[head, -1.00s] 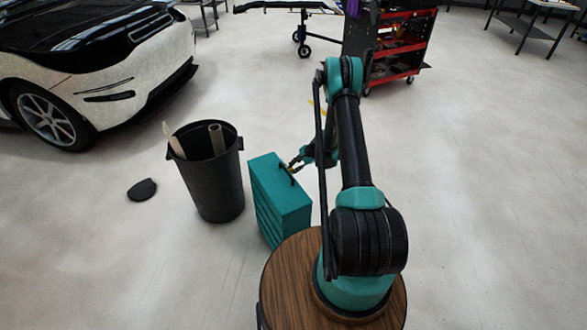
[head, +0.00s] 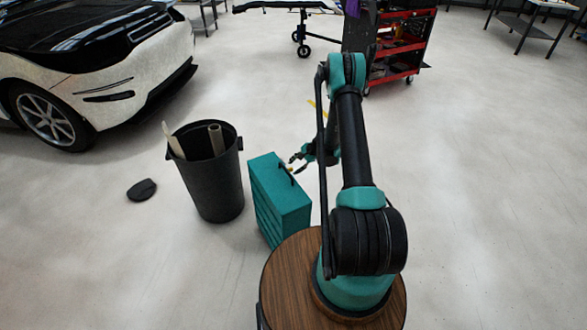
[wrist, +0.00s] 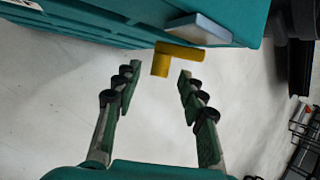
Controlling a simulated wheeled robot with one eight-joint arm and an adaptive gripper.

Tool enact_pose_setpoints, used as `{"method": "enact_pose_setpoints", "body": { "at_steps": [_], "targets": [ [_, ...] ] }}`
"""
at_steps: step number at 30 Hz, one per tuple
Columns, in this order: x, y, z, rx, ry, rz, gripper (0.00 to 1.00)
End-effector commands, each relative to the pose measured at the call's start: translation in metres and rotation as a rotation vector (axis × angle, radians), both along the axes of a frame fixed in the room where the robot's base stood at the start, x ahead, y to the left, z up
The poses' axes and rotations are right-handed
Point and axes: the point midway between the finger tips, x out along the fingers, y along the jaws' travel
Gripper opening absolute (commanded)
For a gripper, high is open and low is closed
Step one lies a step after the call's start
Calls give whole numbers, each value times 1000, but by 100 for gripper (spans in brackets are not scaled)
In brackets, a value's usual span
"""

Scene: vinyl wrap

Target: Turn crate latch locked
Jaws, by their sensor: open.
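The teal crate (head: 283,208) stands on the floor beside my wooden-topped base. In the wrist view, the crate (wrist: 110,22) fills the top left. Its yellow L-shaped latch (wrist: 182,53) sits by a pale blue-grey plate on the crate, with one leg along the crate and a shorter leg toward my gripper. My gripper (wrist: 157,82) is open and empty, its two fingers spread with the latch just past the tips and roughly between them. No contact shows. In the head view, my gripper (head: 296,164) is at the crate's upper right side.
A black bin (head: 212,180) with rolls in it stands just left of the crate. A dark flat piece (head: 142,190) lies on the floor. A car (head: 90,60) is at the left and a red tool cart (head: 400,45) at the back. The floor on the right is clear.

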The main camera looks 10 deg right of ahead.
Motion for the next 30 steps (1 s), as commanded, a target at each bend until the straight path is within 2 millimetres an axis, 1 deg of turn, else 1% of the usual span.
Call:
{"method": "enact_pose_setpoints", "body": {
  "at_steps": [1, 9, 15, 21, 30],
  "targets": [
    [-3, -5, 8, 0, 0, -2, 41],
    [-17, -32, 53, 0, 1, -1, 41],
    [-24, -46, 76, 0, -1, -1, 41],
    [-27, -52, 85, 0, -1, 1, 41],
    [-27, -52, 85, -2, -2, 3, 40]
  ]
}}
